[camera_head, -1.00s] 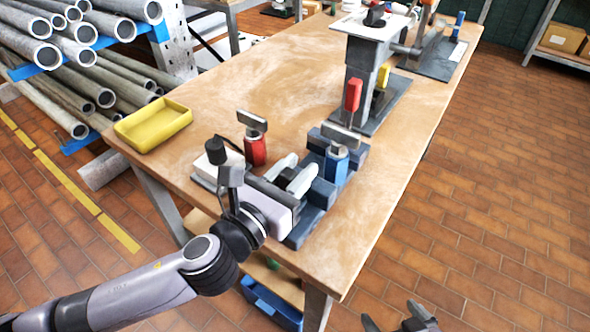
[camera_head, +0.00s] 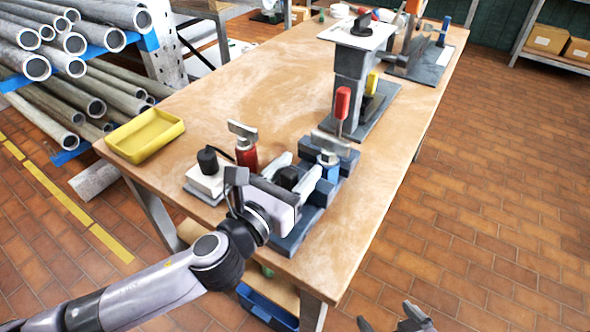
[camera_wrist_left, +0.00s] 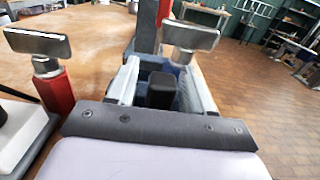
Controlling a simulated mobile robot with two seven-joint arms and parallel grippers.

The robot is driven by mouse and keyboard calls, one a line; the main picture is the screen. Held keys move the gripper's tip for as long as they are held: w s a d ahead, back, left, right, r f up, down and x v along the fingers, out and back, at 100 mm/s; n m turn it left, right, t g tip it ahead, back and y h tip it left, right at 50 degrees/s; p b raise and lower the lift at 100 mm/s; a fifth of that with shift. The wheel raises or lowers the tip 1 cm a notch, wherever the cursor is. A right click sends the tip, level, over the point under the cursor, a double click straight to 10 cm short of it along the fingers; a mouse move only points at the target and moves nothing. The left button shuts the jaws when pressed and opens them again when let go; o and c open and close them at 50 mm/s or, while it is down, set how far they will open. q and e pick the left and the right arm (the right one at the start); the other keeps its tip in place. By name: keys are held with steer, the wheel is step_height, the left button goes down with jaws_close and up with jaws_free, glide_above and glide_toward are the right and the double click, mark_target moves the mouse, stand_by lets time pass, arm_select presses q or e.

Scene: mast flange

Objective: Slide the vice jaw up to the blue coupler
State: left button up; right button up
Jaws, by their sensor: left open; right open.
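The blue coupler (camera_head: 327,171), topped by a metal crossbar, stands upright in the blue-grey vice (camera_head: 296,233) near the table's front edge. In the left wrist view its crossbar (camera_wrist_left: 191,36) shows, with the body mostly hidden behind the right finger. My left gripper (camera_head: 296,172) is open over the vice, left of the blue coupler. A black block (camera_head: 287,178), seemingly on the vice jaw, stands between its fingers; it also shows in the left wrist view (camera_wrist_left: 161,89). Contact cannot be told. The jaw's lower part is hidden. My right gripper (camera_head: 398,319) is open and empty, low beyond the table.
A red coupler (camera_head: 246,153) stands left of the vice, by a white box with a black knob (camera_head: 207,178). A yellow tray (camera_head: 146,136) lies at the table's left edge. A post on a plate with a red handle (camera_head: 342,102) stands behind. The table's middle is clear.

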arm_select(q)
steer(key=shift+v, duration=3.6)
